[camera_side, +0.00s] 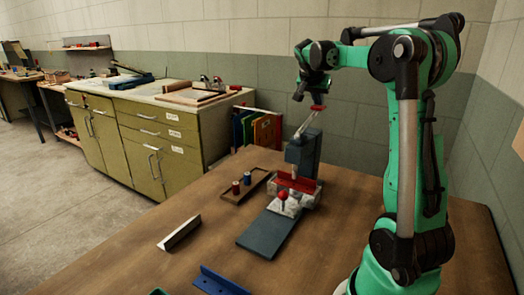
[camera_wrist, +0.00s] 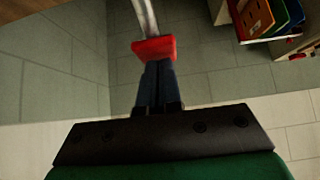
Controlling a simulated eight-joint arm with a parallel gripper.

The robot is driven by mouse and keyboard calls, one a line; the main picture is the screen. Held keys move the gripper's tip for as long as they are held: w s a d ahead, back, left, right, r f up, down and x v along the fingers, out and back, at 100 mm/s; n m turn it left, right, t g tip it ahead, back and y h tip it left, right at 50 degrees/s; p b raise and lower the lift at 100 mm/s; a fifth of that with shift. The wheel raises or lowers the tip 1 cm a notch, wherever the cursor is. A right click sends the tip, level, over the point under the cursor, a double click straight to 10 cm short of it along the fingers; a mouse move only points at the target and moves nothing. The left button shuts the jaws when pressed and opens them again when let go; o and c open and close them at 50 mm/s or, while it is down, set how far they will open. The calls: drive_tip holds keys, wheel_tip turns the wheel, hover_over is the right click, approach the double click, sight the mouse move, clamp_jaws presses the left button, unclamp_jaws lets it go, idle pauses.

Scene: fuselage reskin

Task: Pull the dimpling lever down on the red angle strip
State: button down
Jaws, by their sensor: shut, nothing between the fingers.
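The dimpling press (camera_side: 304,152) stands upright on the wooden table, its silver lever (camera_side: 307,122) slanting up to a red grip (camera_side: 317,107). The red angle strip (camera_side: 297,182) lies across the press base, below the ram. My gripper (camera_side: 318,99) is at the top of the raised lever, right by the red grip. In the wrist view my gripper's fingers (camera_wrist: 158,65) are shut together, their tips against or just beside the red grip (camera_wrist: 153,48). The silver lever rod (camera_wrist: 147,18) runs on beyond it. Actual contact is hard to tell.
A dark plate (camera_side: 268,232) and a red ball knob (camera_side: 283,195) are in front of the press. A wooden tray (camera_side: 236,196) with small red and blue pieces is to its left. A pale angle (camera_side: 180,232) and a blue angle (camera_side: 218,281) lie nearer the front.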

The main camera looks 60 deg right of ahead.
sight(319, 108)
drive_tip(key=f+y, duration=0.1)
drive_tip(key=d+f+y, duration=0.1)
drive_tip(key=f, duration=0.1)
drive_tip(key=shift+d+y, duration=0.1)
drive_tip(key=shift+y, duration=0.3)
drive_tip(key=shift+f+y, duration=0.9)
drive_tip(key=shift+f, duration=0.15)
